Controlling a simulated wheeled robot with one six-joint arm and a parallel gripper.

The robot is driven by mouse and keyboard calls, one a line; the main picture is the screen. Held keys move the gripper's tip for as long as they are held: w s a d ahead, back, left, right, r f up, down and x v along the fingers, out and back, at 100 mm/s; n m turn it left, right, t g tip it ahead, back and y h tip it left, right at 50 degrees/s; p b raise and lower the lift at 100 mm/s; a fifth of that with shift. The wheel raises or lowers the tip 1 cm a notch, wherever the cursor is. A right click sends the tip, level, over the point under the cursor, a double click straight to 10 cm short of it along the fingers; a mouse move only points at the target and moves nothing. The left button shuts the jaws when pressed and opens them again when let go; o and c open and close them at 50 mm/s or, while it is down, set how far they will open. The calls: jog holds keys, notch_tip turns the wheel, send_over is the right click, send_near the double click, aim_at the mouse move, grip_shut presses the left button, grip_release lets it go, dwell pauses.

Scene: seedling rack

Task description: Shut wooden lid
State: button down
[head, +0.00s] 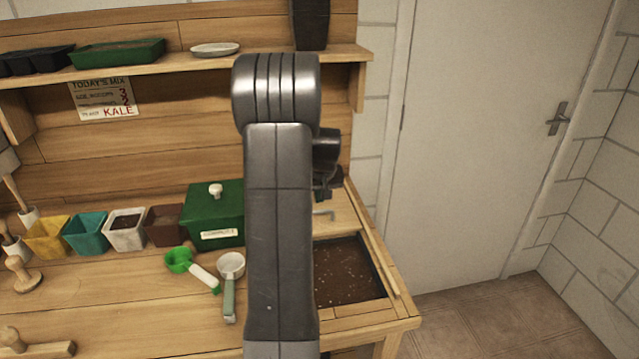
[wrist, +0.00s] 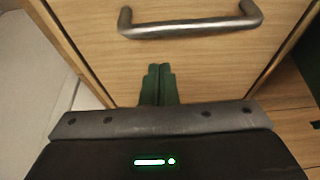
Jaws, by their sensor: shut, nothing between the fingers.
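The wooden lid (head: 341,211) lies at the back of the soil bin (head: 347,272), at the right end of the bench. The bin's front part is uncovered and dark soil shows in it. In the wrist view the lid (wrist: 205,62) fills the upper middle, with its grey metal handle (wrist: 190,29) near the top edge. The handle also shows in the head view (head: 325,213), partly behind my arm. My gripper (wrist: 159,68) is shut and empty, its green fingertips together over the lid and apart from the handle in the picture. In the head view my arm hides much of it.
A green box (head: 213,213) with a white knob stands left of my arm. A green scoop (head: 180,261) and a metal scoop (head: 230,267) lie before it. Several small pots line the bench. A shelf (head: 190,60) runs above; a white door (head: 480,130) is at right.

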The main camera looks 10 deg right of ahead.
jog(key=shift+s+r, duration=0.1)
jog(key=shift+s, duration=1.05)
jog(key=shift+s+f, duration=0.2)
jog(key=shift+s, duration=0.1)
jog(key=shift+s, duration=0.5)
jog(key=s+b, duration=0.4)
jog(key=s, duration=1.9)
